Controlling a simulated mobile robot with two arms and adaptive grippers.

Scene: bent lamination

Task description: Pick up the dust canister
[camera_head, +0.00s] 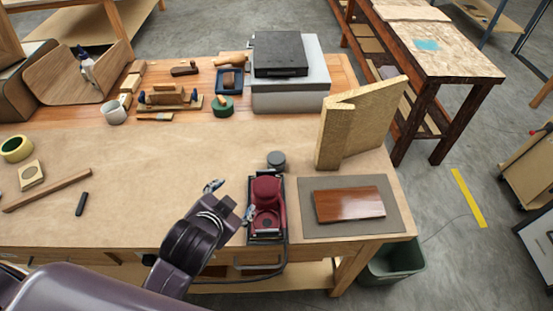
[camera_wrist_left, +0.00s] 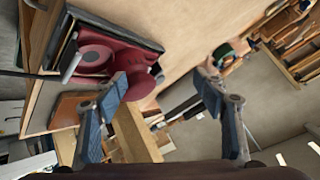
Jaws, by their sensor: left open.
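A small dark grey cylinder (camera_head: 276,160), which appears to be the dust canister, stands on the workbench just behind the red sander (camera_head: 267,204). The sander sits in a dark tray near the bench's front edge and also shows at upper left in the left wrist view (camera_wrist_left: 105,55). My left gripper (camera_head: 231,199) is open, with its fingers spread and nothing between them. It is left of the sander and nearer the front than the grey cylinder, apart from the cylinder. In the left wrist view the open fingers (camera_wrist_left: 163,88) frame the bench scene. I cannot clearly make out the cylinder there.
A brown wooden panel (camera_head: 349,204) lies on a grey mat at right. An angled tan board piece (camera_head: 360,124) stands behind it. The left-middle bench (camera_head: 160,165) is mostly clear.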

